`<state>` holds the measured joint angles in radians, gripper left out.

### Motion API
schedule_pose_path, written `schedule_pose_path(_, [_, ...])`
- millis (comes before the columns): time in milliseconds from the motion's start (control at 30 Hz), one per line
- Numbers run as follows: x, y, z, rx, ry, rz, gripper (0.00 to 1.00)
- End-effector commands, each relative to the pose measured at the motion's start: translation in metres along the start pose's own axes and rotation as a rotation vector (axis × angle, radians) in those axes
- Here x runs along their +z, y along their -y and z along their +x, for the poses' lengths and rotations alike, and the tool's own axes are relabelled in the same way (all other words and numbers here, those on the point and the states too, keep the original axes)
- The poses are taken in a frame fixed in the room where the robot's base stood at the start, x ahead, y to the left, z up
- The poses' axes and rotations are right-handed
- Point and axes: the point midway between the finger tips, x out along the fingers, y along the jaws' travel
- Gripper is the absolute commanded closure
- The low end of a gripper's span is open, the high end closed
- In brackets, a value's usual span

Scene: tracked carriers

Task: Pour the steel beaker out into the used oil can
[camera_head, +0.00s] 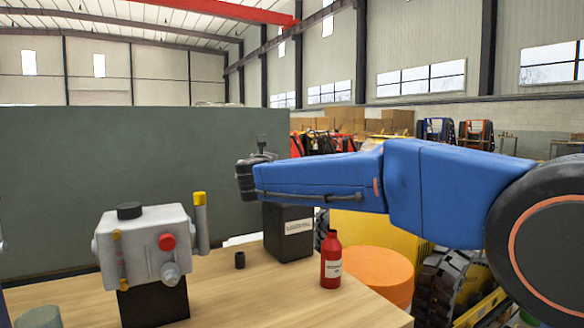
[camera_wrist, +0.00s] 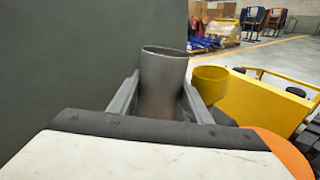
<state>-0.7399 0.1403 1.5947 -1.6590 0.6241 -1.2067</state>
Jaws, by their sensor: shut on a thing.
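The steel beaker (camera_wrist: 163,85) stands between my two jaws in the wrist view, with its open rim at the top and close to upright. Its contents cannot be seen. My gripper (camera_head: 262,143) is shut on it; in the head view the jaws and beaker are small and dark, hard to tell apart. A dark box-shaped can with a white label (camera_head: 284,245) stands on the table below my gripper in the picture. It looks like the used oil can, but the label is too small to read. My arm hides its top.
A red bottle (camera_head: 331,262) stands right of the can, and a small dark cup (camera_head: 240,260) left of it. A grey valve unit (camera_head: 142,250) is on the left of the wooden table (camera_head: 255,305). A green-grey panel (camera_head: 120,190) stands behind.

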Motion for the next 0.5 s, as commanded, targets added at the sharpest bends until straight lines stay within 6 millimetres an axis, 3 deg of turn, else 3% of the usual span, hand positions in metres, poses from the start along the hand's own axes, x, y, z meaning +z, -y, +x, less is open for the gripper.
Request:
schedule_pose_path(33, [0.012, 0.0, -0.001, 0.0, -0.004, 0.027, 0.83])
schedule_pose_path(267, [0.048, -0.001, -0.001, 0.002, -0.049, 0.133, 0.83])
schedule_pose_path(500, [0.054, 0.006, 0.002, 0.001, -0.097, 0.241, 0.83])
